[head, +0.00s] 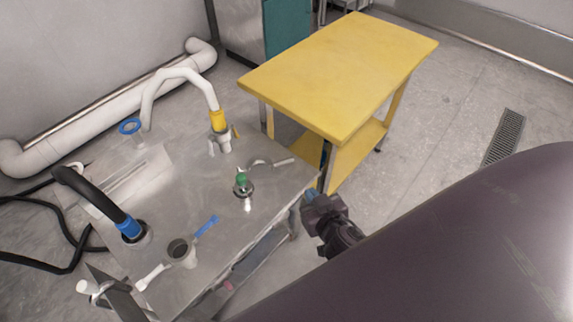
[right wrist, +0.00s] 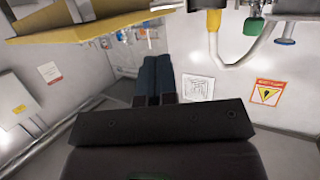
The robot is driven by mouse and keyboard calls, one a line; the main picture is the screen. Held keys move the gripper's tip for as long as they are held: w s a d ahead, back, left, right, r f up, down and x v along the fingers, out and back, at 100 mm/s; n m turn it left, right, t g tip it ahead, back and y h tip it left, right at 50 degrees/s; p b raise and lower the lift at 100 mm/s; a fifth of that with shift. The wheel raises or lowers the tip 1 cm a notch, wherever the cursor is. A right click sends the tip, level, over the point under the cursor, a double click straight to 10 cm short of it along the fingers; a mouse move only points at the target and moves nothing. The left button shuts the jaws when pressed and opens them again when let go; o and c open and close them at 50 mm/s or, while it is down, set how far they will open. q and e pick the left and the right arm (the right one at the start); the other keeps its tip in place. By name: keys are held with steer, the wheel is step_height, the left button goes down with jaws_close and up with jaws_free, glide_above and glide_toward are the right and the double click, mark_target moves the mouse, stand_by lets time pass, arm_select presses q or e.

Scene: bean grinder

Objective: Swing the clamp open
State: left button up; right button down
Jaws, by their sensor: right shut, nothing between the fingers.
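A curved grey clamp-like piece (head: 258,163) with a straight pale handle (head: 283,161) lies on the steel table (head: 215,190), beside a green-topped fitting (head: 241,180). Whether the clamp is latched cannot be told at this size. My right gripper (head: 310,196) is just off the table's right edge, apart from the clamp. In the right wrist view its blue fingers (right wrist: 153,78) are together with nothing between them. My left gripper is not in view.
A white hose with a yellow collar (head: 218,120) and a black hose with a blue collar (head: 128,228) rise from the table. A yellow cart (head: 340,75) stands behind my right gripper.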

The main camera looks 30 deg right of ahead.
steer(key=b, duration=0.1)
glide_toward(289, 161)
steer(key=x, duration=0.7)
steer(key=shift+w+a+f, duration=0.15)
steer(key=shift+a+f, duration=0.1)
steer(key=shift+f, duration=0.05)
steer(key=shift+w, duration=0.1)
steer(key=shift+w+d+n+y, duration=0.4)
steer(key=shift+w+y, duration=0.3)
steer(key=shift+y, duration=0.2)
